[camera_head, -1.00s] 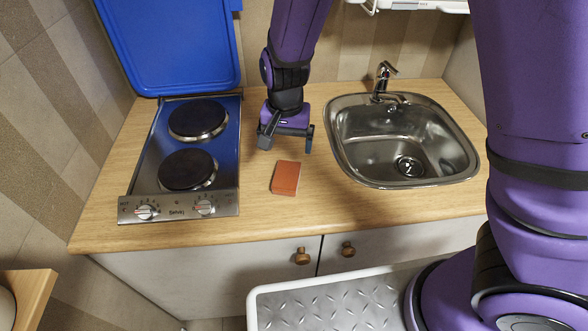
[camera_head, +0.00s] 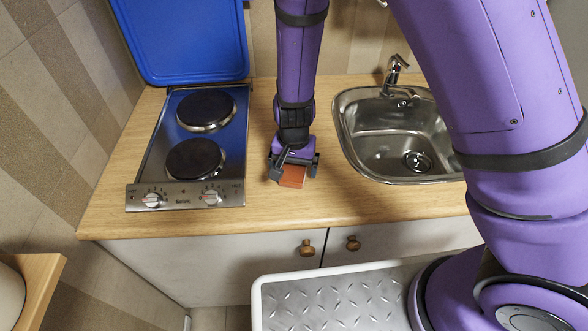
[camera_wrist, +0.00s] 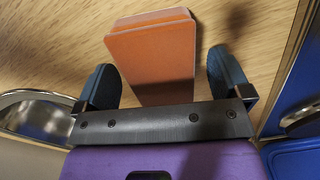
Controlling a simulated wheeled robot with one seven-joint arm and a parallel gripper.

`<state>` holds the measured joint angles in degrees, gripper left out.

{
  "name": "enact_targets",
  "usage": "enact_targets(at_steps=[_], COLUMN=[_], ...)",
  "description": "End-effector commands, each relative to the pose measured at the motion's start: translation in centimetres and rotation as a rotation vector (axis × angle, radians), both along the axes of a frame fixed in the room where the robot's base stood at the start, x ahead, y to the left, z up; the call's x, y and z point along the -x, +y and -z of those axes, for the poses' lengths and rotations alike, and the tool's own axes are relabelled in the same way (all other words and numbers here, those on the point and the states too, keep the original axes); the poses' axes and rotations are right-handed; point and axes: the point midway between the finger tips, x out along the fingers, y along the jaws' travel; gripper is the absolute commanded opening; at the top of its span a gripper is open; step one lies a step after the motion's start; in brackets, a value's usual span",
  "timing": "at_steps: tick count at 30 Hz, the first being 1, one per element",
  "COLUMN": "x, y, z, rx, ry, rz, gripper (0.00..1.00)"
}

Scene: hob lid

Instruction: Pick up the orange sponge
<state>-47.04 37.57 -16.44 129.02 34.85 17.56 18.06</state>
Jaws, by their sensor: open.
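The orange sponge (camera_head: 292,177) lies on the wooden counter between the hob and the sink, partly hidden by my gripper in the head view. My gripper (camera_head: 294,171) is over the sponge, with a finger on either side of it. In the wrist view the sponge (camera_wrist: 155,55) sits between the two dark fingers of my gripper (camera_wrist: 165,80), with its far part beyond the fingertips. The fingers are apart, with a gap to the sponge on both sides. I cannot tell how far above the counter they are.
A two-plate hob (camera_head: 200,140) with its blue lid (camera_head: 185,40) raised stands to the left. A steel sink (camera_head: 395,145) with a tap (camera_head: 393,75) is to the right. The wooden counter (camera_head: 350,207) is clear in front of the sponge.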

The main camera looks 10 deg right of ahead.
Motion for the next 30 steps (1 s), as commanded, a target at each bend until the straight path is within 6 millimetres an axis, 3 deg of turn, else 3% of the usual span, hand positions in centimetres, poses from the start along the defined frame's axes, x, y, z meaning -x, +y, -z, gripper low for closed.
enact_targets(at_steps=[9,16,30], x=[-0.01,-0.01,-0.27], y=[0.00,0.00,-0.39], z=[0.49,0.48,0.06], rx=[0.000,0.000,-0.001], ry=[0.000,0.000,-0.001], rz=[0.000,0.000,0.001], gripper=[0.96,0.43,0.43])
